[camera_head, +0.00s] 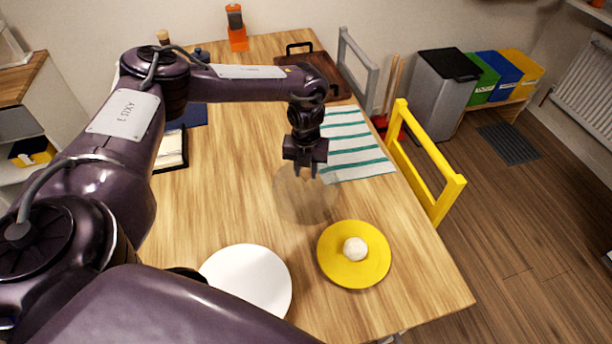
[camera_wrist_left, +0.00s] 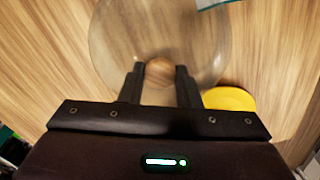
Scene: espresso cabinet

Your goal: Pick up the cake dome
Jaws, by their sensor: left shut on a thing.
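The clear, see-through cake dome (camera_head: 306,198) hangs under my left gripper (camera_head: 306,172) in the head view, beside the yellow plate. My left gripper points down and is shut on the dome's round knob. In the left wrist view the knob (camera_wrist_left: 158,72) sits between the two dark fingertips (camera_wrist_left: 160,75), with the dome's clear body (camera_wrist_left: 205,35) around it. Whether the dome's rim touches the table is hard to tell. My right gripper does not show.
A yellow plate (camera_head: 340,272) with a white ball (camera_head: 355,249) and a white plate (camera_head: 240,280) lie near the front of the wooden table (camera_head: 230,190). A striped towel (camera_head: 355,150) lies behind the dome. A yellow chair (camera_head: 430,165) stands at the right edge.

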